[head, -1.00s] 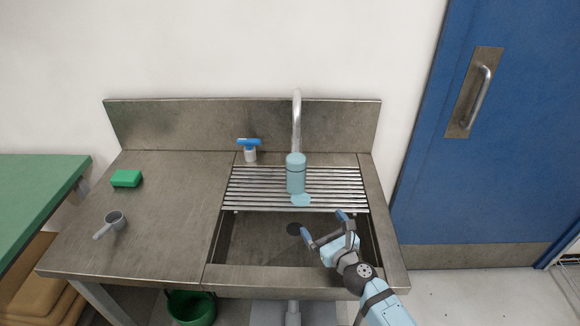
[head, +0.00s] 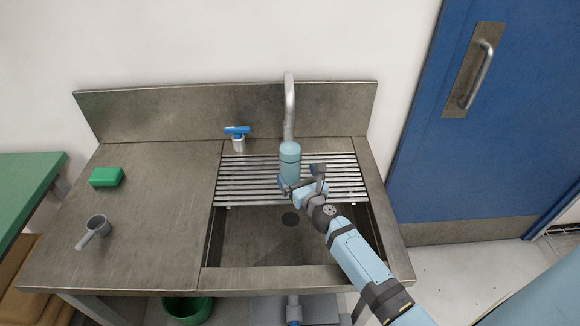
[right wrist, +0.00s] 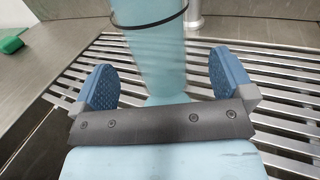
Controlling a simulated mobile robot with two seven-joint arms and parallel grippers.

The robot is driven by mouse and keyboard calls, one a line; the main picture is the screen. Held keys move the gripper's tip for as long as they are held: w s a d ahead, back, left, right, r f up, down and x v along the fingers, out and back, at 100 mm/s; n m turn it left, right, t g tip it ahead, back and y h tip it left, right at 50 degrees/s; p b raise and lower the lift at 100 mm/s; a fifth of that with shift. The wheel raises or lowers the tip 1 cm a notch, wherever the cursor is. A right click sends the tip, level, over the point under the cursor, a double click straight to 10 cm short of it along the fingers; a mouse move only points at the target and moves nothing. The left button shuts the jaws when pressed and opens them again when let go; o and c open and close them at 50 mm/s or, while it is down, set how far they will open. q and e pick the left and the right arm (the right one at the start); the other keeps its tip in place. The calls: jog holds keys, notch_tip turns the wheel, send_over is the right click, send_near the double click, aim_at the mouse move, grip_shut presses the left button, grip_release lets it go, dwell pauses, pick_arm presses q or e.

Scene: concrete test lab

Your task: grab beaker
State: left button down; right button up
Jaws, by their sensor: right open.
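A light-blue, bottle-like vessel (head: 290,160) with a dark ring stands upright on the slatted rack, in front of the tap. No other thing looks clearly like a beaker; a small grey cup with a handle (head: 95,226) rests on the left worktop. My right gripper (head: 301,179) is open, just in front of the vessel. In the right wrist view the vessel (right wrist: 155,50) rises between and beyond the two blue finger pads, and the palm hides its foot. I cannot tell whether a finger touches it. My left gripper is not in view.
The metal rack (head: 240,180) spans the back of the sink basin (head: 250,235). The tap (head: 289,105) rises close behind the vessel. A blue-handled valve (head: 237,135) stands to its left.

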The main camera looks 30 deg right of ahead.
jog(key=w, duration=0.5)
jog(key=shift+w+f+b, duration=0.1)
jog(key=shift+f+b, duration=0.1)
jog(key=shift+b, duration=0.2)
jog(key=shift+c, duration=0.5)
jog(key=c, duration=1.1)
jog(key=shift+r, duration=0.1)
jog(key=shift+c, duration=1.1)
jog(key=shift+r, duration=0.1)
